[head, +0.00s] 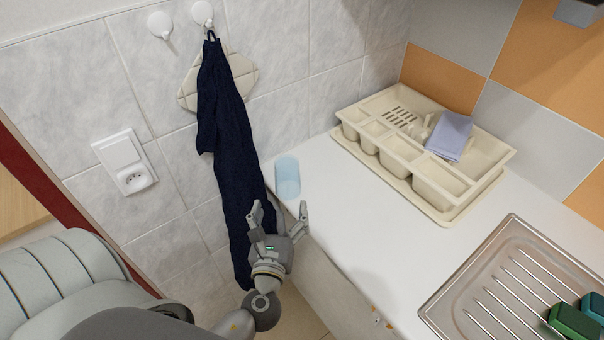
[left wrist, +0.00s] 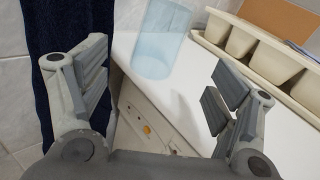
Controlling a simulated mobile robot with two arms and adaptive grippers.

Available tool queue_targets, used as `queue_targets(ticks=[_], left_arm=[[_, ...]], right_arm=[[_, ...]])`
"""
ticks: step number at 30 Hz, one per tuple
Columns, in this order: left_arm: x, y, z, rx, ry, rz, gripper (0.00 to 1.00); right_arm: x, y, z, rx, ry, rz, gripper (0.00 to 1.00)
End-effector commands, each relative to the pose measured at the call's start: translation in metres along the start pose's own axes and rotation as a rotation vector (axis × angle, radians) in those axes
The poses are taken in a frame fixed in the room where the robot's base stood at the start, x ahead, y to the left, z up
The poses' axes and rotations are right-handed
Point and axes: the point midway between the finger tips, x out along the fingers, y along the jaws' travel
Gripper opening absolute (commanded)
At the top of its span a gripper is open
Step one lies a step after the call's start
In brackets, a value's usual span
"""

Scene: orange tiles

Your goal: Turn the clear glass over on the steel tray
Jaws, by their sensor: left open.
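The clear, bluish glass (head: 287,178) is on the white countertop near its left edge, beside the wall. It also shows in the left wrist view (left wrist: 161,45), beyond the gap between my fingers. I cannot tell which end of it is the open one. My left gripper (head: 279,208) is open and empty at the counter's edge, just in front of the glass and apart from it. The steel tray (head: 452,306), a ribbed drainboard, lies at the lower right of the head view, partly cut off. My right gripper is not in view.
A dark blue towel (head: 229,140) hangs on the wall close to my left gripper. A cream cutlery organizer (head: 447,215) with a folded lavender cloth (head: 449,136) stands at the back. A green sponge (head: 574,322) lies on the tray's right part. The counter between glass and tray is clear.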

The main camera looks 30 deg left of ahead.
Motion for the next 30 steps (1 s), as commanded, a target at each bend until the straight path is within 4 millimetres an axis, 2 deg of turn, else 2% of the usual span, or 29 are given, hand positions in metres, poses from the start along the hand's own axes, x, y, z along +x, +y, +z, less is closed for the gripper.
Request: queue_targets(ticks=[5, 13, 20, 30], left_arm=[[0.003, -0.009, 0.013, 0.119, -0.044, -0.033, 0.83], [0.043, -0.011, 0.016, 0.123, -0.046, -0.035, 0.83], [0.06, -0.01, 0.016, 0.121, -0.043, -0.035, 0.83], [0.103, -0.005, 0.018, 0.12, -0.043, -0.035, 0.83]], right_arm=[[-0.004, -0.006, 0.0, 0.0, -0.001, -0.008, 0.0], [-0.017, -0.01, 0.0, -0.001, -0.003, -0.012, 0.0], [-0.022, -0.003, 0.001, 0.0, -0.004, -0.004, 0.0], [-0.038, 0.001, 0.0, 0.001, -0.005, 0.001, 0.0]])
